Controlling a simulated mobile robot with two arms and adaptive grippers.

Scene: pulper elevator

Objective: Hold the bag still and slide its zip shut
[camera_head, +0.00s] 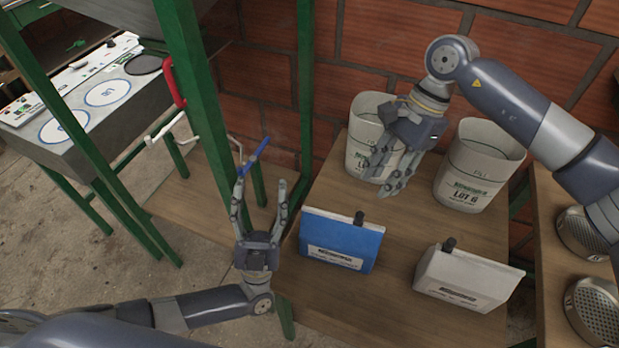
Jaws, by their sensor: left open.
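A blue bag (342,243) with a white label stands on the wooden table, with a black zip pull (359,218) at its top edge. A white bag (466,279) with a similar black pull (449,244) stands to its right. Which bag is meant cannot be told. My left gripper (261,188) is open and empty, left of the blue bag and apart from it, fingers pointing up in the picture. My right gripper (380,183) appears open and empty. It overlaps the left white bucket in the picture, above and behind the blue bag.
Two white buckets, left (361,148) and right (479,166), stand at the table's back by the brick wall. A green post (200,110) and a blue-handled lever (258,152) are near my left gripper. Metal strainers (597,308) sit at right. Wooden table (385,300) is bare in front.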

